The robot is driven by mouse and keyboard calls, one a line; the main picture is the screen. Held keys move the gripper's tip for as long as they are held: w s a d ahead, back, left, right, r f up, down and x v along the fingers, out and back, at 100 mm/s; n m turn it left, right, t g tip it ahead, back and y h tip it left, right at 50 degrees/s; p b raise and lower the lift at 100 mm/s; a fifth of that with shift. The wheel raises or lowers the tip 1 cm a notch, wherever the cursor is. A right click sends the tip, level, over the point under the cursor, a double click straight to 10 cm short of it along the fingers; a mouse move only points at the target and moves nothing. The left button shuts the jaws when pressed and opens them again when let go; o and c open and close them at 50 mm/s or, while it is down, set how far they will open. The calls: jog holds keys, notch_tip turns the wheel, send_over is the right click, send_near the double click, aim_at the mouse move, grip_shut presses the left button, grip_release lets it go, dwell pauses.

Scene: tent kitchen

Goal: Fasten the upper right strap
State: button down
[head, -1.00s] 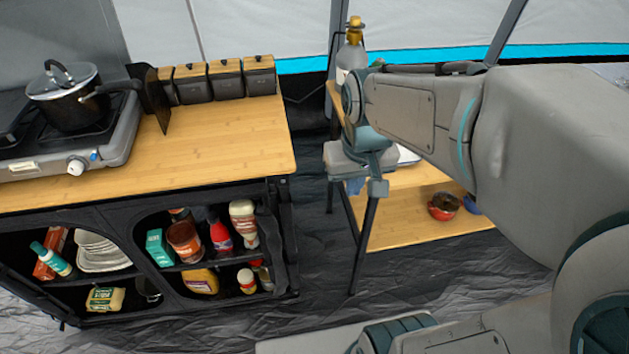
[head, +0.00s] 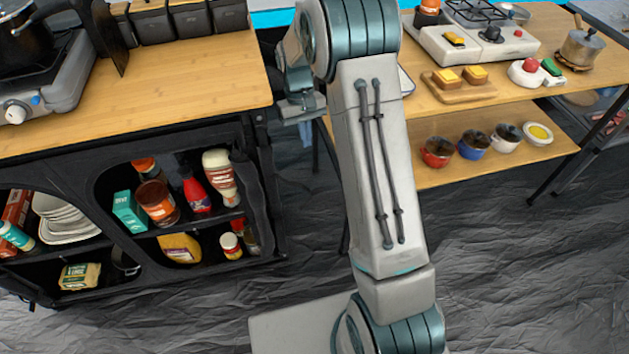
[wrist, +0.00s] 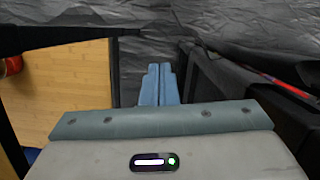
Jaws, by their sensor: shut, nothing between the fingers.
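The black fabric cabinet (head: 95,160) stands under the wooden counter at the left. A dark rolled-up flap (head: 252,185) hangs at the right side of its right opening. I cannot make out the upper right strap itself against the black fabric. My gripper (head: 305,134) points down just right of the counter's right end, partly hidden by my arm. In the wrist view its two blue fingers (wrist: 158,86) are together and empty, over the dark floor. The cabinet's black side (wrist: 225,90) is to their right, apart from them.
A second wooden table (head: 480,98) with a stove (head: 480,38) and a lower shelf with several small pots (head: 472,145) stands right of my arm. The wrist view shows a wooden surface (wrist: 60,90) at left. Crumpled dark floor (head: 520,270) is clear in front.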

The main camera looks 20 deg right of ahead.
aim_at(307, 192)
jog(key=s+d+f+b, duration=0.1)
jog(key=s+f+b, duration=0.1)
jog(key=s+f, duration=0.4)
jog(key=shift+f, duration=2.1)
jog(key=shift+s, duration=0.2)
